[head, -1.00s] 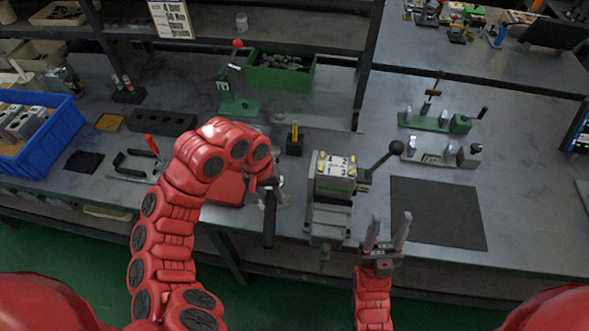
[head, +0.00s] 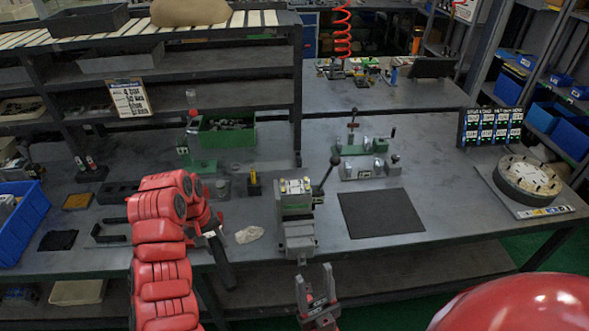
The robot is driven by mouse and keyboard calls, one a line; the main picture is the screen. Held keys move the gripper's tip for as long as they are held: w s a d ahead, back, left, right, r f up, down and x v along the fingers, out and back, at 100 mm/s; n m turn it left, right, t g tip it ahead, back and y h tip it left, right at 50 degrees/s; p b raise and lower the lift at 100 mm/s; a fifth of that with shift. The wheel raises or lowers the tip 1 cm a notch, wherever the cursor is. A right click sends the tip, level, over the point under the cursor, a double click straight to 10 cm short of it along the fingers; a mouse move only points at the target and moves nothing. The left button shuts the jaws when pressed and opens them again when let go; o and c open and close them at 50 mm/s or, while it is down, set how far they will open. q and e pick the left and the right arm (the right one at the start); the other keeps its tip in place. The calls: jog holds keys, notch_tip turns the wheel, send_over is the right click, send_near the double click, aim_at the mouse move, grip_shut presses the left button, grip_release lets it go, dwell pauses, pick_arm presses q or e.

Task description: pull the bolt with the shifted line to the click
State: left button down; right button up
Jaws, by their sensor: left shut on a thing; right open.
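A block with a light top face and yellow bolts (head: 296,187) sits in a grey vise (head: 299,240) at the bench's front edge. The line marks on the bolts are too small to read. My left gripper (head: 208,228) is shut on a long dark-handled tool (head: 222,262), which hangs down left of the vise, apart from the block. The tool's upper end is partly hidden by my gripper. My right gripper (head: 316,284) is open and empty, fingers up, in front of and below the vise.
A black lever with a ball knob (head: 328,172) rises right of the block. A pale rag (head: 249,234) lies left of the vise. A black mat (head: 381,213) lies clear to the right. A round bolted flange (head: 527,179) stands at far right, by a card board (head: 490,127).

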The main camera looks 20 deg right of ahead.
pick_arm(q)
jog(key=w+d+r+m+p, duration=0.2)
jog(key=d+r+p, duration=0.2)
jog(key=d+r, duration=0.55)
jog(key=s+d+r+m+g+p, duration=0.1)
jog(key=s+d+r+m+p, duration=0.5)
jog(key=d+r, duration=0.4)
jog(key=shift+s+d+r+p, duration=0.4)
jog(key=shift+s+r+p, duration=0.05)
jog(key=shift+s, duration=0.1)
jog(key=shift+f, duration=0.15)
